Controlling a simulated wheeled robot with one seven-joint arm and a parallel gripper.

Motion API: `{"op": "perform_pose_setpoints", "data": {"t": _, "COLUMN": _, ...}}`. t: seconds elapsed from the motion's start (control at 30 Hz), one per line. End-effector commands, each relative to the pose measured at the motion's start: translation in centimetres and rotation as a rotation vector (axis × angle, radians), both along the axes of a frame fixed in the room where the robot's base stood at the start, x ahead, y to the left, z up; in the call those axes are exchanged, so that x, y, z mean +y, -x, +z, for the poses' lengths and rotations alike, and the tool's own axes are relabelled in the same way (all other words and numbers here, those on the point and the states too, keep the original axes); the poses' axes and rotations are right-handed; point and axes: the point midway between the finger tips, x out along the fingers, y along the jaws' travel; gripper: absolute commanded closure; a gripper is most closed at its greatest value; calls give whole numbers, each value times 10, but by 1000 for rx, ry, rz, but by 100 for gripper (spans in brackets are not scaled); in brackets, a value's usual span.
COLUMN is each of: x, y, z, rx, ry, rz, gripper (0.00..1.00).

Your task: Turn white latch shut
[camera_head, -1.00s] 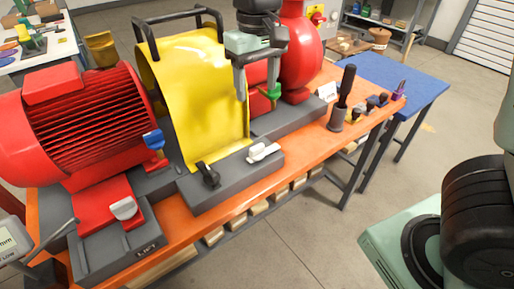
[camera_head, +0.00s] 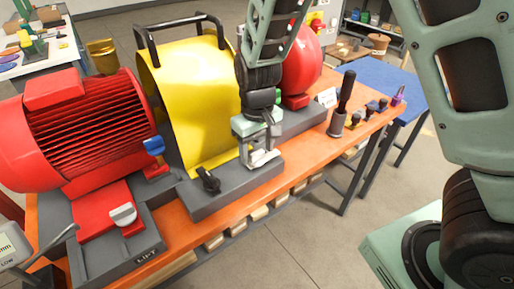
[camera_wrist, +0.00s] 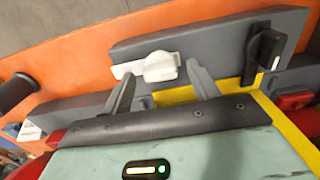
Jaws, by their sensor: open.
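The white latch (camera_head: 266,158) sits on the grey base plate (camera_head: 225,192) in front of the yellow guard. In the wrist view the white latch (camera_wrist: 160,66) shows a round hub with a lever reaching left, roughly along the plate. My gripper (camera_head: 257,155) is right at the latch and partly hides it in the head view. In the wrist view the two fingers of my gripper (camera_wrist: 164,73) are spread apart, with the hub just ahead between their tips. I cannot tell whether either finger touches it.
A black latch (camera_head: 208,180) stands on the same plate to the left. The yellow guard (camera_head: 185,85) rises close behind. A red motor (camera_head: 85,125) and a red pump (camera_head: 303,55) flank it. Several tools, including a tall black-handled one (camera_head: 343,105), stand on the orange bench's right end.

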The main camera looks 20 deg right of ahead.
Motion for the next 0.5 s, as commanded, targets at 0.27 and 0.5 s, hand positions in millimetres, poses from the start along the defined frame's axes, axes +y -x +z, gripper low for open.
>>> {"op": "perform_pose_setpoints", "data": {"t": 0.27, "x": 0, "y": 0, "z": -2, "rx": 0, "ry": -1, "rz": -1, "gripper": 40}}
{"op": "perform_pose_setpoints", "data": {"t": 0.5, "x": 0, "y": 0, "z": -2, "rx": 0, "ry": 0, "rz": 0, "gripper": 98}}
